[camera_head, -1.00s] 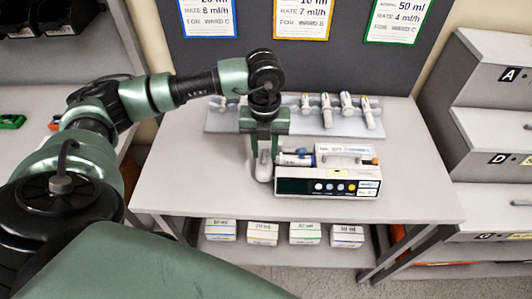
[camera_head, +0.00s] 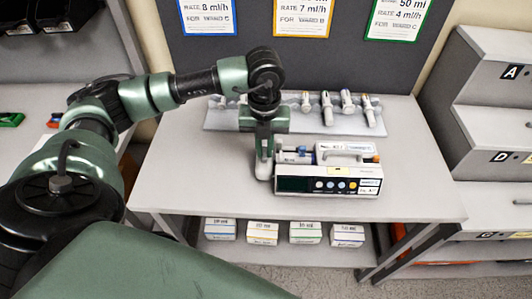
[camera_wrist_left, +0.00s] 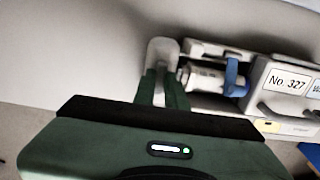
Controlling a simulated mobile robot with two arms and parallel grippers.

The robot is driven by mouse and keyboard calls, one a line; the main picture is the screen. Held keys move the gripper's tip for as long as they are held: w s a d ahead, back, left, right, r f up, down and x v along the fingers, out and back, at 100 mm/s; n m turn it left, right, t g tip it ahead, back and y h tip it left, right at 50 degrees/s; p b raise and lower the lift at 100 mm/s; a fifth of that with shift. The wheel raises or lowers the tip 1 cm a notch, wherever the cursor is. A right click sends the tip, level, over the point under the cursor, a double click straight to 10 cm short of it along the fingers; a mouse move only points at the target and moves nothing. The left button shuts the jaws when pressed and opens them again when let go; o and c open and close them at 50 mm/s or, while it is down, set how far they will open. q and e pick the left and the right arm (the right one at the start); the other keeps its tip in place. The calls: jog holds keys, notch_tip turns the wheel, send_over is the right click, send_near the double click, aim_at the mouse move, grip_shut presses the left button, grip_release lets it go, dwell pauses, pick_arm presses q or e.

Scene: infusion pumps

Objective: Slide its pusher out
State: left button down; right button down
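The white infusion pump (camera_head: 345,172) lies on the table, its dark display and coloured buttons facing me. Its pusher (camera_head: 264,173), a light grey rounded piece, stands at the pump's left end; it also shows in the left wrist view (camera_wrist_left: 162,48). A syringe (camera_wrist_left: 205,80) with a blue clamp (camera_wrist_left: 236,76) lies in the pump to the right of the pusher. My left gripper (camera_head: 264,150) points down at the pusher. In the left wrist view its green fingers (camera_wrist_left: 163,90) close around the grey piece. The fingertips are partly hidden. My right gripper is not in view.
A rack (camera_head: 290,120) holds several syringes behind the pump. Boxes (camera_head: 262,233) stand on the shelf below. Stepped drawers (camera_head: 500,135) stand at the right. The table left of the pump (camera_head: 190,170) is clear.

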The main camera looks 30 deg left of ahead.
pick_arm(q)
jog(key=shift+a, duration=0.1)
jog(key=shift+s+a+b, duration=0.3)
jog(key=shift+s+a, duration=0.35)
jog(key=shift+a, duration=0.4)
jog(key=shift+s+a+b, duration=0.35)
jog(key=shift+s+a, duration=0.3)
jog(key=shift+a, duration=0.35)
jog(key=shift+s+a+b, duration=0.3)
jog(key=shift+s+a, duration=0.35)
jog(key=shift+a, duration=0.4)
jog(key=shift+s+a, duration=0.15)
jog(key=shift+a, duration=0.1)
jog(key=c, duration=1.5)
grip_release()
notch_tip(320, 180, up, 7)
jog(key=p, duration=0.4)
